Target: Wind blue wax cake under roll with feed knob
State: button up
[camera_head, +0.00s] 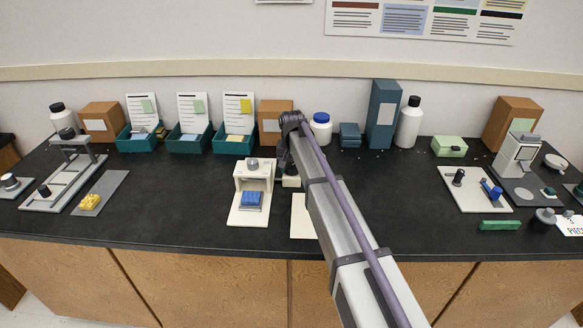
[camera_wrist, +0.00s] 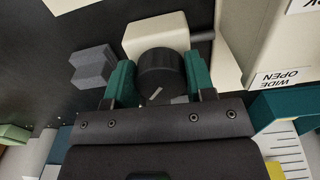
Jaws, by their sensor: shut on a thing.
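The blue wax cake (camera_head: 251,199) lies on the pale base plate at the front of a white upright stand (camera_head: 241,184) in the head view. In the wrist view, the green fingers of my gripper (camera_wrist: 158,75) are shut on a dark round knob (camera_wrist: 159,70) with a pale pointer mark. The knob stands on a cream block (camera_wrist: 157,32), which shows just right of the stand in the head view (camera_head: 291,182). My arm partly covers that spot in the head view. The roll cannot be made out clearly.
In the wrist view, a white body (camera_wrist: 275,35) labelled "WIDE OPEN" stands close at the right, and a grey notched block (camera_wrist: 92,66) lies at the left. Teal bins (camera_head: 188,146) with cards line the back. The counter left of the stand is fairly clear.

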aim_at(293, 166)
jog(key=n, duration=0.6)
jog(key=shift+d+n, duration=0.15)
jog(key=shift+n, duration=0.15)
jog(key=shift+s, duration=0.1)
dwell(0.3)
jog(key=o, duration=0.9)
notch_tip(293, 166, up, 11)
jog(key=p, duration=1)
jog(key=shift+f+p, duration=0.15)
jog(key=shift+p, duration=0.25)
